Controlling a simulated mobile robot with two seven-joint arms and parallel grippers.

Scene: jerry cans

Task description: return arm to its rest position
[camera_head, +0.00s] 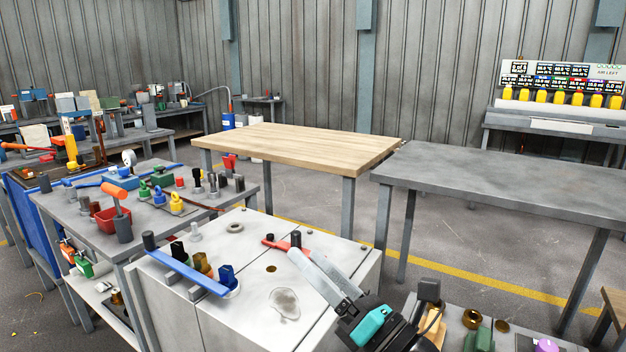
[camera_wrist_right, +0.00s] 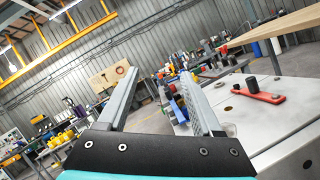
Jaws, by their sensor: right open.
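My right gripper (camera_head: 304,256) comes in from the bottom of the head view. Its two long grey fingers reach over the pale metal cabinet top (camera_head: 225,265). In the right wrist view, the fingers of the gripper (camera_wrist_right: 160,74) stand apart with nothing between them. The gripper is open and empty. My left gripper is not in view.
A red-handled tool (camera_head: 283,245) lies near the fingers; a blue-handled one (camera_head: 190,271) lies further left. A cluttered bench (camera_head: 150,215) stands at left. The wooden table (camera_head: 300,145) and grey table (camera_head: 490,180) are bare. Yellow containers (camera_head: 560,97) line the back right.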

